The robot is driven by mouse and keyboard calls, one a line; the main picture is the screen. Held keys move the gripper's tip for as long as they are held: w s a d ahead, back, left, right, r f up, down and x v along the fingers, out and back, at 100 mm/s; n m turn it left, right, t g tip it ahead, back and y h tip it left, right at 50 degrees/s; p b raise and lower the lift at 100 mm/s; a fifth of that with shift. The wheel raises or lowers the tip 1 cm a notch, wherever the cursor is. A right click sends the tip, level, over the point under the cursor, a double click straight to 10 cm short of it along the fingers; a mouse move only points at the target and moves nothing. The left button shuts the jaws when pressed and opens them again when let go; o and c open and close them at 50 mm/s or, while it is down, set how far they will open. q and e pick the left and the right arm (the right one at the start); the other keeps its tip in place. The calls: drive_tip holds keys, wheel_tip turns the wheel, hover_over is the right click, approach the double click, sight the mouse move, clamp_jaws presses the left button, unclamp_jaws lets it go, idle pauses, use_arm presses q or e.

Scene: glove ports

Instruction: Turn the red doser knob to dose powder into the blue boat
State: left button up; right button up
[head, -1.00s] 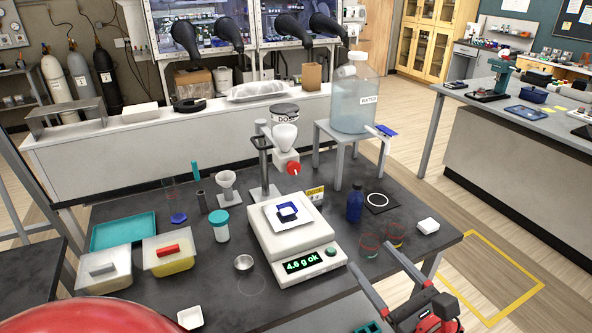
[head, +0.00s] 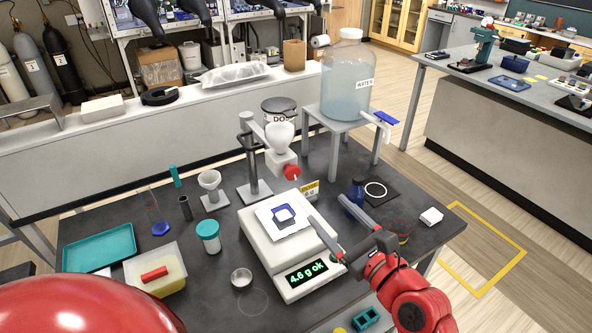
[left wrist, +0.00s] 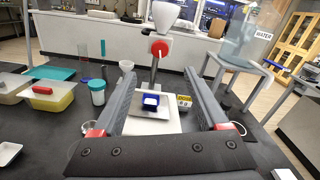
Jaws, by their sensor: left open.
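The red doser knob (head: 291,172) sits on the front of the white doser block, under a white funnel (head: 280,136) on a stand. It also shows in the left wrist view (left wrist: 159,49). The blue boat (head: 281,219) rests below it on the balance's white pan, with something white inside. The balance (head: 262,254) reads "4.6 g ok". My left gripper (head: 325,208) is open and empty, in front of the doser and right of the boat in the head view. In the left wrist view, the knob lies beyond and between its fingers (left wrist: 160,73). My right gripper is not visible.
A water tank (head: 346,85) on a grey stand is right of the doser. A blue bottle (head: 357,187) is close to my left fingers. A teal-lidded jar (head: 208,236), small metal cup (head: 241,278) and teal tray (head: 98,249) are on the left.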

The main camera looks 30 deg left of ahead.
sight(294, 175)
use_arm(q)
drive_tip(key=p+x, duration=0.4)
drive_tip(key=x, duration=0.8)
drive_tip(key=shift+w+a+r, duration=0.1)
drive_tip(key=shift+w+a, duration=0.05)
drive_tip(key=shift+a, duration=0.1)
drive_tip(key=shift+w+a, duration=0.25)
drive_tip(key=shift+a, duration=0.15)
drive_tip(key=shift+c, duration=0.2)
clamp_jaws()
